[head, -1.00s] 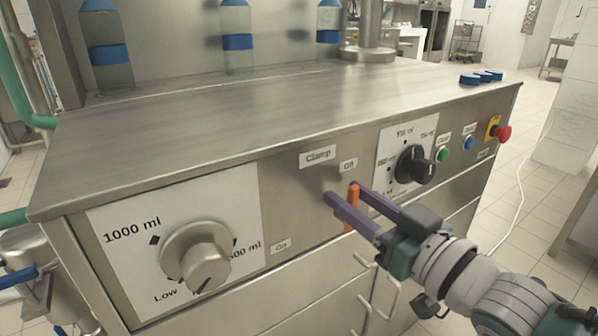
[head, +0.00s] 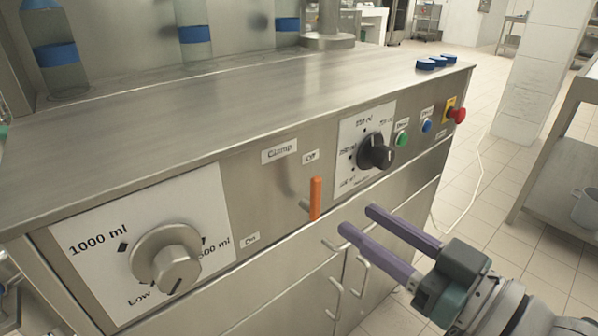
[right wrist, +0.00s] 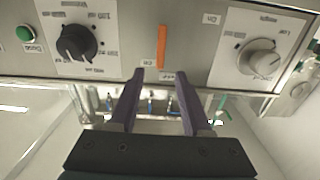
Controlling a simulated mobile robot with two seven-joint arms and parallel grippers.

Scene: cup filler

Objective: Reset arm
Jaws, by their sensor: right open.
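My right gripper (head: 358,220) is open and empty, with purple fingers, in front of the machine's steel front panel. The orange clamp lever (head: 315,198) stands upright on that panel, just left of the fingertips and apart from them. It is below the "Clamp" (head: 279,151) and "Off" (head: 310,157) labels, with an "On" label (head: 250,238) lower left. In the right wrist view the orange lever (right wrist: 161,46) lies beyond the open fingers (right wrist: 160,75), in line with the gap between them. My left gripper is not in view.
A large grey knob (head: 167,259) is at the panel's left and a black knob (head: 376,151) right of the lever. Green (head: 401,139), blue (head: 427,125) and red (head: 458,115) buttons follow. Bottles (head: 191,35) stand behind; blue caps (head: 432,62) lie on top.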

